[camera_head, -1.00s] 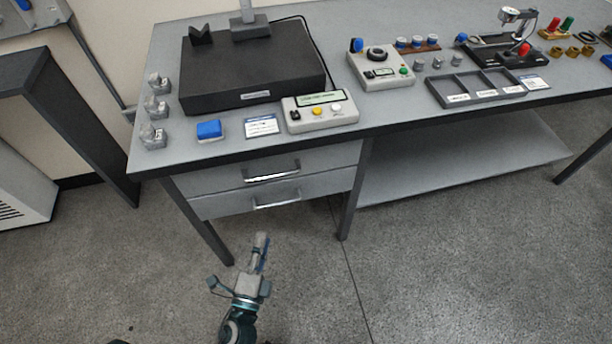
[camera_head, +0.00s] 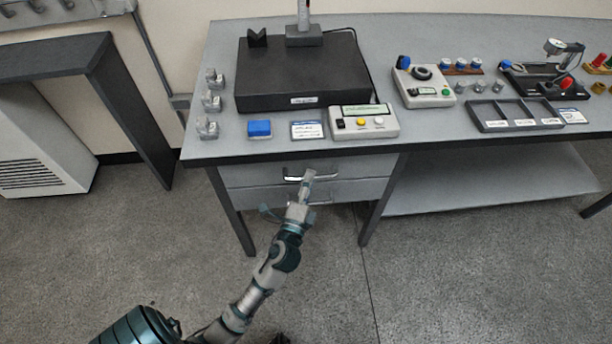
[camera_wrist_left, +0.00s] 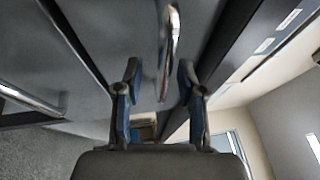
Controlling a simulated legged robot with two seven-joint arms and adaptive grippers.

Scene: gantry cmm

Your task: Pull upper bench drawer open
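The upper bench drawer (camera_head: 350,168) is a grey front just under the worktop, flush with the bench. Its silver bar handle (camera_head: 322,178) also shows in the left wrist view (camera_wrist_left: 170,45). My left gripper (camera_head: 308,180) is at the drawer front, over the handle in the head view. In the left wrist view its two fingers (camera_wrist_left: 160,88) are apart, with the handle running between them. I see no finger closed on the bar. The lower drawer (camera_head: 350,190) is flush too, its handle partly behind my gripper; a second handle shows in the wrist view (camera_wrist_left: 30,98). My right gripper is not in view.
The bench top (camera_head: 225,150) overhangs the drawers. It carries a black slab (camera_head: 300,75), a control box (camera_head: 365,123), a blue block (camera_head: 259,128) and small metal parts. A bench leg (camera_head: 377,215) stands right of the drawers. The floor in front is clear.

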